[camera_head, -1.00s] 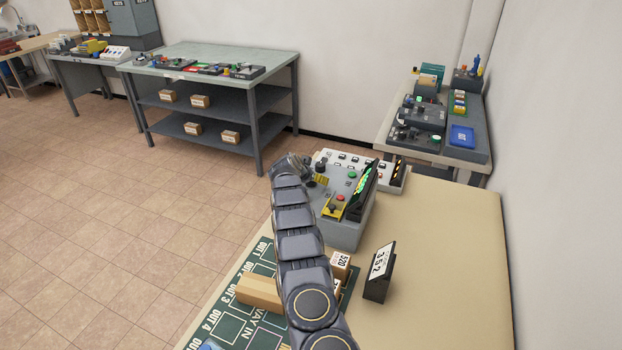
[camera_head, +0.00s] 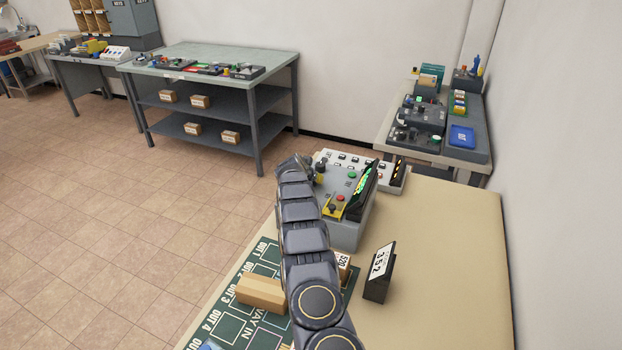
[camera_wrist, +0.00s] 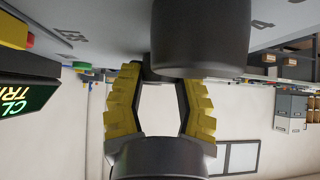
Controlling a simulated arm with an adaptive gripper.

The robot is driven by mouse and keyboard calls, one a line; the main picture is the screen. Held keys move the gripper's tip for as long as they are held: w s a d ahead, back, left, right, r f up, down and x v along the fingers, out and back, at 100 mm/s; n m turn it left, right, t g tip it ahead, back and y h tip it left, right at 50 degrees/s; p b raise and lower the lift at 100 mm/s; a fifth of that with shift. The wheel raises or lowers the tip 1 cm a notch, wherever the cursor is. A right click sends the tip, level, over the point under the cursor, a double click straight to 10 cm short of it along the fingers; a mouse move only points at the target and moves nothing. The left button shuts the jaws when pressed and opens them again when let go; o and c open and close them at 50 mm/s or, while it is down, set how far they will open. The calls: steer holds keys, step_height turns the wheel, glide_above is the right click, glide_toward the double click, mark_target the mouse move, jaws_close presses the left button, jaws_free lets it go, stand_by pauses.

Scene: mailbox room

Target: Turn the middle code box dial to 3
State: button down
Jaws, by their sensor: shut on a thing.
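The grey code box (camera_head: 345,236) stands on the tan table in the head view, with a green-lit display (camera_head: 362,184) on its right side. In the wrist view, my gripper (camera_wrist: 158,74) has yellow fingers closed around a small dark dial (camera_wrist: 151,74) against the grey panel. A larger-looking dark dial (camera_wrist: 202,38) stands nearer the camera and hides part of the panel. A digit 4 is printed on the panel to its right. I cannot tell the held dial's setting.
A black stand with a 352 card (camera_head: 379,272) and a cardboard box (camera_head: 262,292) on a green mat are near my arm. A white panel with several switches (camera_head: 345,160) stands behind the code box. The table's right side is clear.

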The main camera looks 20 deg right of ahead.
steer(key=shift+s+d+n+t+y, duration=0.1)
steer(key=shift+n+t+y, duration=0.5)
steer(key=shift+n+y, duration=0.4)
steer(key=shift+a+f+n+y, duration=0.2)
steer(key=shift+n+y, duration=0.1)
steer(key=shift+n, duration=0.5)
steer(key=c, duration=0.6)
jaws_free()
steer(key=shift+c, duration=0.2)
steer(key=shift+r, duration=0.1)
steer(key=shift+r, duration=0.1)
steer(key=shift+s+r, duration=0.25)
steer(key=shift+r, duration=0.2)
steer(key=v, duration=1.1)
steer(key=shift+s+f, duration=0.2)
steer(key=shift+f, duration=0.05)
